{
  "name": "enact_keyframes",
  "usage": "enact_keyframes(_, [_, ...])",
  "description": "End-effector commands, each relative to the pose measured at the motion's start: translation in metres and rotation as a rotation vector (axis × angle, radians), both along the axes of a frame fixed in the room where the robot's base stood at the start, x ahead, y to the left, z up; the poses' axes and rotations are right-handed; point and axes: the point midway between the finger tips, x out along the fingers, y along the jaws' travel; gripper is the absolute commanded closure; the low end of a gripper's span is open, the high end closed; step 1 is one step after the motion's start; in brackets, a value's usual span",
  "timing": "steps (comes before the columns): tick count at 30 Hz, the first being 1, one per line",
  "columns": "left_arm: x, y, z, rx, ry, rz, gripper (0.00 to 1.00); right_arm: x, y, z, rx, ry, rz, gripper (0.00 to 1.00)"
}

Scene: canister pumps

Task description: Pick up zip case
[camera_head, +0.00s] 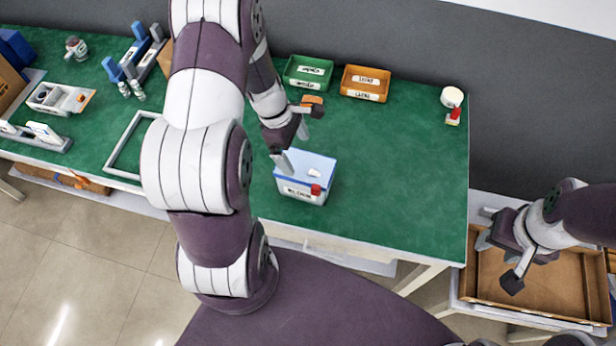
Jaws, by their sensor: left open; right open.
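I cannot pick out a zip case with certainty. A white box with a blue rim (305,180) stands on the green table, holding a small white piece and a red piece, with a label on its front. My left gripper (296,142) is open above the box's back left corner; I cannot tell whether it touches. A small orange item (312,100) lies just behind this gripper, partly hidden by it. My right gripper (498,262) is open and empty over a brown tray (570,297) at the right.
A green bin (308,72) and an orange bin (365,83) stand at the table's back. A white round item and a red piece (453,116) sit at the back right corner. A white frame (122,145) and several parts lie left. The table's right half is mostly clear.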

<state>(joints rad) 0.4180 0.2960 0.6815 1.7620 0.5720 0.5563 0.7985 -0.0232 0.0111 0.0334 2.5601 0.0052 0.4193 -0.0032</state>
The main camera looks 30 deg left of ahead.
Motion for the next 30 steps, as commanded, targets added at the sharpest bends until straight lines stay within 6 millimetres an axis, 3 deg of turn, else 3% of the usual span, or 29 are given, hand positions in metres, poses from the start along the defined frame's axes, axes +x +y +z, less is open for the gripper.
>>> enact_keyframes(9, [0.001, -0.025, -0.045, 0.001, 0.003, -0.002, 0.00, 0.000, 0.000, 0.005, 0.000, 0.000, 0.000, 0.53])
enact_keyframes(17, [0.001, -0.026, -0.049, 0.002, 0.001, -0.002, 0.00, 0.000, 0.000, 0.005, 0.000, 0.000, 0.000, 0.53])
enact_keyframes(21, [0.002, -0.025, -0.049, 0.002, 0.001, -0.002, 0.46, 0.000, 0.000, 0.005, 0.000, 0.000, 0.000, 0.53])
enact_keyframes(23, [0.002, -0.025, -0.048, 0.002, 0.000, -0.002, 0.59, 0.000, 0.000, 0.005, 0.000, 0.000, 0.000, 0.53])
enact_keyframes(30, [0.002, -0.025, -0.047, 0.001, -0.002, -0.003, 0.60, 0.000, 0.000, 0.005, 0.000, 0.000, 0.000, 0.53])
